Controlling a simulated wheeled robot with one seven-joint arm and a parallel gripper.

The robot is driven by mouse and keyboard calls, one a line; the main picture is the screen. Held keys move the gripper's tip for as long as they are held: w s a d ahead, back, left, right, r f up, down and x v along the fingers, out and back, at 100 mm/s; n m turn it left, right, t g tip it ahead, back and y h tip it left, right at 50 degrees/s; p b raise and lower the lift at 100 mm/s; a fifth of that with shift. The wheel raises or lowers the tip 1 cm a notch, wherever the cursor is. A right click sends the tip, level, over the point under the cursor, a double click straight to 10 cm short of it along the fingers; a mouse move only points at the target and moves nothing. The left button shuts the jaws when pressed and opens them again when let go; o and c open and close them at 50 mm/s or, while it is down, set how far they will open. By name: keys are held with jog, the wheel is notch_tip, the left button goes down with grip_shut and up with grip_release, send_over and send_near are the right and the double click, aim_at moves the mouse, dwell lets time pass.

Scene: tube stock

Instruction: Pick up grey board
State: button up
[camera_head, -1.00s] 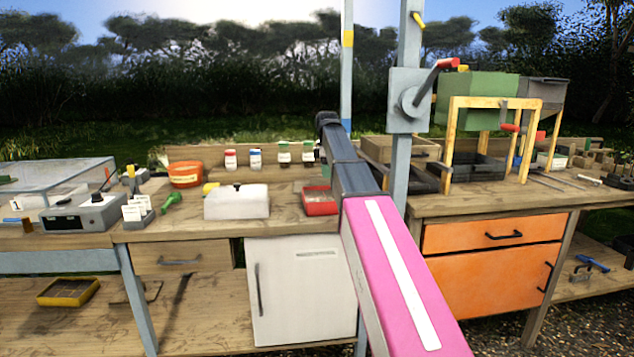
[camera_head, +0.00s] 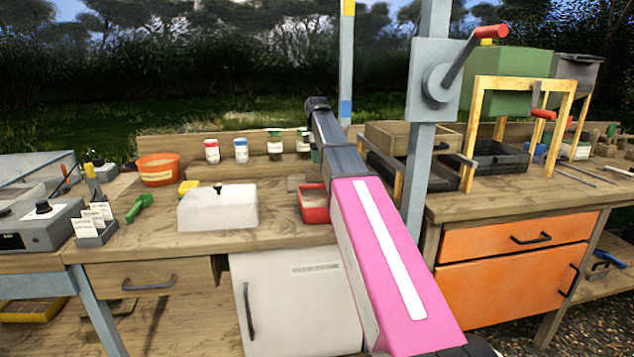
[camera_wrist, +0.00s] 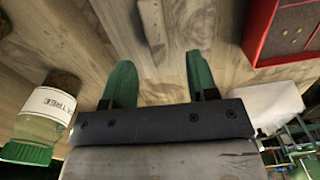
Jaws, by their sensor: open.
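A small grey-brown piece (camera_head: 297,182), which looks like the grey board, lies on the bench behind the red tray (camera_head: 314,206). My arm hides what is to its right. In the wrist view my gripper (camera_wrist: 161,66) shows two green fingers, apart, with nothing held between them. A pale strip (camera_wrist: 152,22) lies on the wood beyond the fingertips; I cannot tell whether it is the board. In the head view the fingers are mostly hidden behind my arm.
A jar with a green cap (camera_wrist: 45,115) is close beside my gripper, left in the wrist view. The red tray (camera_wrist: 285,32) is at upper right there. A white box (camera_head: 218,207), an orange tub (camera_head: 158,169) and several jars stand on the bench. A blue-grey post (camera_head: 421,150) rises right of my arm.

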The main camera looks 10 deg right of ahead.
aim_at(317, 169)
notch_tip(317, 169, down, 8)
jog(key=shift+w+d+r, duration=0.1)
jog(key=shift+w+d, duration=0.05)
grip_shut()
dwell(0.3)
